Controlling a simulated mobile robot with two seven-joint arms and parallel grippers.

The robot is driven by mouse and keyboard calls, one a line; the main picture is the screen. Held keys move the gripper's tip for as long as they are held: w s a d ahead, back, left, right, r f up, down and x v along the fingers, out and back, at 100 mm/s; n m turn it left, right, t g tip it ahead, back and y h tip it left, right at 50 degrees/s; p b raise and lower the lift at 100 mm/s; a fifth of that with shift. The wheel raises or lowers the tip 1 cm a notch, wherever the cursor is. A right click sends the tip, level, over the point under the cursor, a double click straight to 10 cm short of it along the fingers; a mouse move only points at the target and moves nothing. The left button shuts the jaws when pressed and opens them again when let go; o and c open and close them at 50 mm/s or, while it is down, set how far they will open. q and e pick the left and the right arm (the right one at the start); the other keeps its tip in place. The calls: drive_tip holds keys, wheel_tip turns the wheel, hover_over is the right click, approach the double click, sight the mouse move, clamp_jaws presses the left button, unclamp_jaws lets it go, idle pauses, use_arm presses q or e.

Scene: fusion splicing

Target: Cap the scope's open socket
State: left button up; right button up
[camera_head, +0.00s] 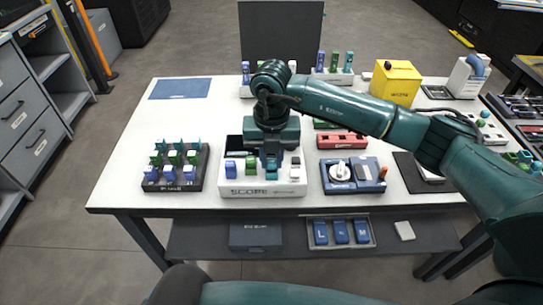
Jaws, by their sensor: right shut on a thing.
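The scope (262,190) is a white box lettered SCOPE near the table's front edge. Along its front stand a blue piece (230,168) at the left and a white piece (295,172) at the right. I cannot tell whether that piece touches a socket. The gripper hides the sockets behind it. A black rack (173,184) left of the scope holds blue, green and teal caps (175,157). My left gripper is out of view.
Right of the scope are a red block (342,140) and a blue device with a white dial (340,172). Behind stand a yellow box (396,82) and racks of coloured pieces (333,68). A blue mat (180,88) lies at the back left; the table around it is clear.

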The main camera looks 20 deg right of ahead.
drive_tip(key=shift+f+b, duration=0.3)
drive_tip(key=shift+f, duration=0.05)
idle(0.4)
drive_tip(key=o, duration=0.9)
drive_tip(key=shift+o, duration=0.2)
drive_tip(key=shift+r+p, duration=1.95)
drive_tip(key=shift+r, duration=1.1)
drive_tip(key=shift+f, duration=0.1)
